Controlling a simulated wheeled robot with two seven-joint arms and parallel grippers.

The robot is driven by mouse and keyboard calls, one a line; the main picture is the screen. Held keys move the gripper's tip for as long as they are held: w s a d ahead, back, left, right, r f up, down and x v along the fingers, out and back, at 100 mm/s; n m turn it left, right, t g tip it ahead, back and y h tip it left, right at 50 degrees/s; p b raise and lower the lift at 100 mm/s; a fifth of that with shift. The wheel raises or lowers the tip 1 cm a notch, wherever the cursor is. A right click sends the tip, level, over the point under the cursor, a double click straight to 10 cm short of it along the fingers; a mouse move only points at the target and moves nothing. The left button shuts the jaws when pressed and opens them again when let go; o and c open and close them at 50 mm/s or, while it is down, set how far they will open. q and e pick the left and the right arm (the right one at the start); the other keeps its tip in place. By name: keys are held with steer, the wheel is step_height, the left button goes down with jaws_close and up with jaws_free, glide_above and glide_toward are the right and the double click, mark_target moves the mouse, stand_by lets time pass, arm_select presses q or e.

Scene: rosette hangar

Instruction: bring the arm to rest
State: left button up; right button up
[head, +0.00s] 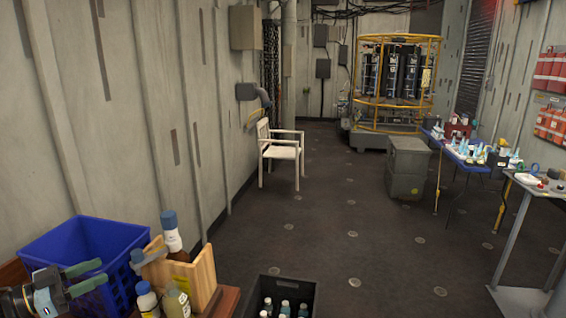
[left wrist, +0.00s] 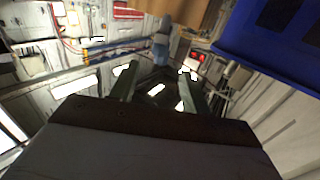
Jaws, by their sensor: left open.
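My left gripper (head: 103,272) comes in at the lower left of the head view, beside the blue crate (head: 65,238). Its two green fingers are apart with nothing between them. They also show apart in the left wrist view (left wrist: 160,72), with a grey-blue bottle shape (left wrist: 162,45) beyond them. The blue crate shows at the top right there (left wrist: 270,45). My right gripper is in neither view.
A wooden holder (head: 203,275) and bottles, one dark-capped (head: 171,232), stand right of the gripper. A black crate (head: 258,290) with bottles is at bottom centre. A white chair (head: 281,150) stands by the wall. The middle floor is clear; cluttered tables (head: 466,163) are at right.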

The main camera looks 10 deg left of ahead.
mark_target(138, 252)
arm_select(q)
steer(key=x, duration=1)
steer(key=shift+w+b, duration=0.2)
steer(key=shift+b, duration=0.15)
steer(key=shift+s, duration=0.1)
steer(key=p+v, duration=0.2)
steer(key=v, duration=1.1)
steer(key=b+x, duration=0.2)
steer(key=x, duration=1.1)
steer(key=shift+r, duration=0.1)
steer(key=shift+d, duration=0.2)
steer(key=shift+d+n+t+y+p, duration=0.25)
steer(key=shift+n+t+y+p, duration=0.35)
steer(key=shift+p, duration=0.5)
steer(key=shift+d, duration=0.1)
steer(key=shift+s, duration=0.1)
